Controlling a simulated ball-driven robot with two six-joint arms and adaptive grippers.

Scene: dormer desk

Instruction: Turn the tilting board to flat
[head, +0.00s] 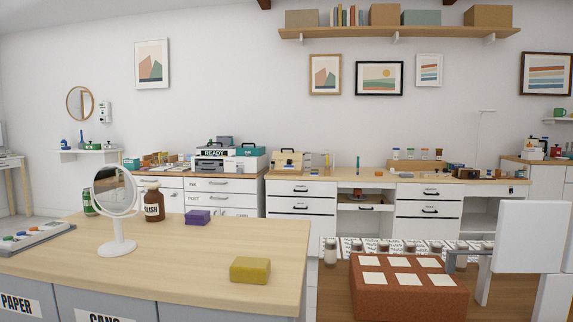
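I cannot clearly make out a tilting board. A small light-wood piece with an upright or slanted face (288,161) stands on the far wooden counter (345,177), left of centre; I cannot tell whether it is the board or at what angle it sits. Neither of my grippers is in view.
A near wooden table (190,262) holds a round mirror (115,200), a brown bottle (154,206), a purple block (197,217) and a yellow block (250,270). A red-brown block with white squares (405,300) and a white chair-like piece (530,238) occupy the right foreground.

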